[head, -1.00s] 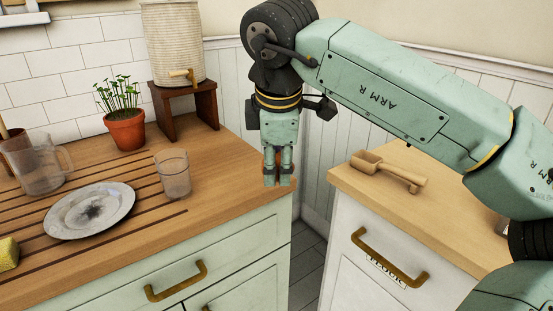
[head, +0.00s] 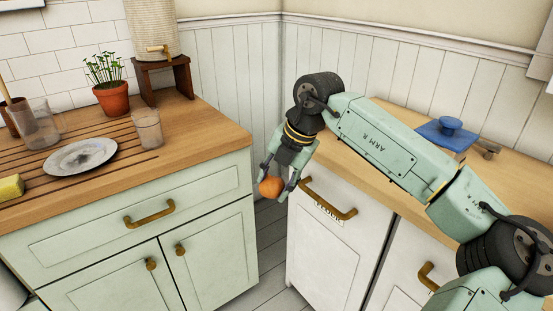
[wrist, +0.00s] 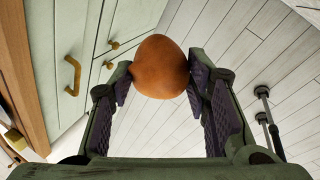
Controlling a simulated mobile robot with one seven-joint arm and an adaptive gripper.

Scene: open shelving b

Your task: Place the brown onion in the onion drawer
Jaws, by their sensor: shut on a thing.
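The brown onion (head: 271,187) is held between the fingertips of my gripper (head: 274,184), in the air in front of the gap between the green and white cabinets. In the wrist view the onion (wrist: 160,67) sits between both finger pads, with the wood-plank floor behind it. The white cabinet front with a brass handle (head: 328,200) and a small label, partly readable as FLOUR, is just right of my gripper. I see no drawer labelled for onions in these views.
The green cabinet (head: 130,226) with a closed drawer stands left. On its wooden counter are a plate (head: 80,157), a glass (head: 148,129), a potted plant (head: 111,98) and a yellow sponge (head: 10,187). A blue-lidded thing (head: 450,130) is on the right counter. Floor below is clear.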

